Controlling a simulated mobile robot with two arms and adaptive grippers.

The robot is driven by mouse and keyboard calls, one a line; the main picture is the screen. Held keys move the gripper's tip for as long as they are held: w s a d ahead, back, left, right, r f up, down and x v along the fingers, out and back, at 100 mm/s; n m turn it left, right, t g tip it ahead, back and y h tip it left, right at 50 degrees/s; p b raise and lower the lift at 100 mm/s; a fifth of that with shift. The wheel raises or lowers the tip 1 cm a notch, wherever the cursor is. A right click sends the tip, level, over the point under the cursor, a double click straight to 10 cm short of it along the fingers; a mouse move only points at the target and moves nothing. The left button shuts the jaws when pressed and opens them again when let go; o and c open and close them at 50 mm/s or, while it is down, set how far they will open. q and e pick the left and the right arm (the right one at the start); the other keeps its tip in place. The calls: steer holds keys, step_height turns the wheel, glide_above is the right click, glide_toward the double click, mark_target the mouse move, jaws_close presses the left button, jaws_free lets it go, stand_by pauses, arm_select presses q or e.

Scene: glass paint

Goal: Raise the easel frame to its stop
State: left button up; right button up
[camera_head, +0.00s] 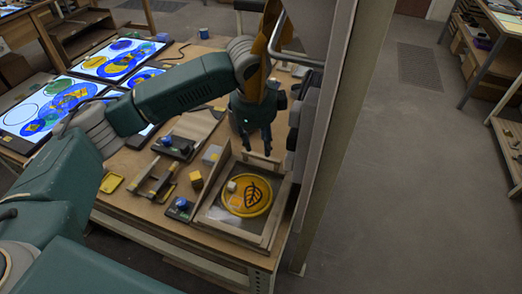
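The easel frame (279,216) is a pale wooden frame at the front right corner of the workbench. It looks low, close to the bench top; its exact tilt is hard to judge. A glass pane with a round amber disc and a dark leaf outline (249,196) lies within it. My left gripper (256,148) points down just above the far edge of the frame. Its two dark fingers are apart with nothing visible between them. I cannot tell whether they touch the frame. My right gripper is not visible.
Left of the frame are a yellow block (196,180), small blue-knobbed items (181,204) and a yellow tray (111,183). Bright blue-patterned panels (68,99) lie at the back left. A tall grey upright (337,130) stands close to the right. Floor (410,180) is clear beyond it.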

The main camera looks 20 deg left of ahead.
mark_target(262, 158)
arm_select(q)
steer(key=f, duration=0.2)
steer(key=w+f, duration=0.1)
steer(key=f, duration=0.2)
steer(key=shift+p, duration=0.4)
steer(key=shift+w+f, duration=0.25)
steer(key=shift+f, duration=0.6)
steer(key=c, duration=0.8)
jaws_close()
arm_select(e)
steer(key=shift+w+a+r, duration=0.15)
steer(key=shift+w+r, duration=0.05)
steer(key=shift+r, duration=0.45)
